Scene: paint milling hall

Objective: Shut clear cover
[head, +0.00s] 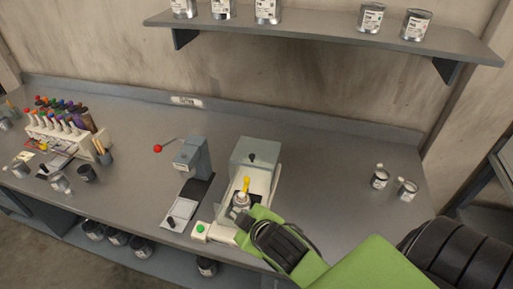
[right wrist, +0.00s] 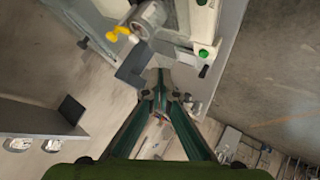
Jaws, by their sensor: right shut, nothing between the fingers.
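The mill (head: 228,236) stands on the bench in the middle of the head view. A grey, glassy panel with a black knob, apparently the clear cover (head: 262,149), sits at its back. A small metal can (head: 240,201) with a yellow piece (head: 246,183) stands in front of that panel, uncovered as far as I can tell. The can also shows in the right wrist view (right wrist: 151,14). My left gripper is out of view.
A green button (head: 200,228) is at the mill's front left. A grey device (head: 192,155) with a red-knobbed lever (head: 158,148) stands to the left. Two small cans (head: 380,178) stand to the right. The bench (head: 330,165) between them and the mill is clear.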

